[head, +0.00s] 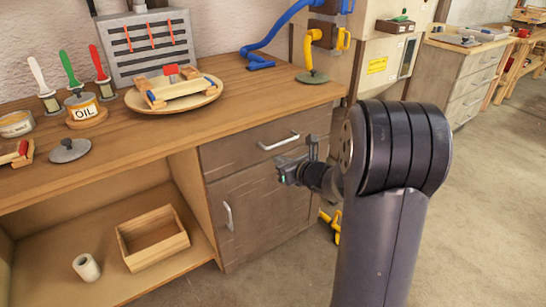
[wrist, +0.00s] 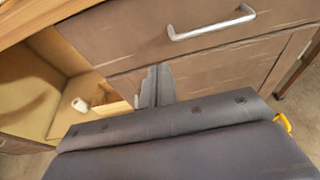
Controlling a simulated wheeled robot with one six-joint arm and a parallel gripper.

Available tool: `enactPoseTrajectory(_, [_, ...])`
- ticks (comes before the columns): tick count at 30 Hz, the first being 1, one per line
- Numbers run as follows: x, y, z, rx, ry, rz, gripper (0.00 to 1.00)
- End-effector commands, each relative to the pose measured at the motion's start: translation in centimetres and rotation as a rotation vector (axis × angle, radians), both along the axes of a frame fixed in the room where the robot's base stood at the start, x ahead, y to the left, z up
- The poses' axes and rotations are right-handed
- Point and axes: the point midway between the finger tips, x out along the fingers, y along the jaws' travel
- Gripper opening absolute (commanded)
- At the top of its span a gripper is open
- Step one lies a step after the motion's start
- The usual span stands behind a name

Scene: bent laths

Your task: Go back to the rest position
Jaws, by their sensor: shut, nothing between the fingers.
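My gripper (head: 281,172) is in front of the bench's drawer and cupboard in the head view, below the level of the bench top. It holds nothing. In the wrist view its fingers (wrist: 156,84) are together, with the cupboard front behind them. My arm is folded at the right of the head view and hides part of the floor.
The wooden bench (head: 240,85) carries a round board (head: 203,98), an oil tin (head: 83,107) and brushes. A drawer handle (head: 279,141) and a door handle (head: 228,215) stick out near my gripper. An open box (head: 152,238) sits on the lower shelf.

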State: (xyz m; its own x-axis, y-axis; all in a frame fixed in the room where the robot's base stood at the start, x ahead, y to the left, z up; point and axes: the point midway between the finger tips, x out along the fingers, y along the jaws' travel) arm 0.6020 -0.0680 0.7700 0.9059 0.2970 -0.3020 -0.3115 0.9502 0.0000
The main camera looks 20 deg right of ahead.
Motion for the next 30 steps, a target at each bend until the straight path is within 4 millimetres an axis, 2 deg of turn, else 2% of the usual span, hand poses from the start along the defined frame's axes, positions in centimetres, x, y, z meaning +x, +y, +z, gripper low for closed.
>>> enactPoseTrajectory(5, [-0.6,-0.2,0.1,0.000,0.001,0.001,0.00])
enactPoseTrajectory(16, [-0.1,0.0,-0.1,0.000,0.001,0.001,0.00])
enactPoseTrajectory(20, [1.3,0.6,-0.7,0.000,0.001,0.004,0.00])
enactPoseTrajectory(30, [7.3,2.5,-2.7,0.000,0.001,0.003,0.00])
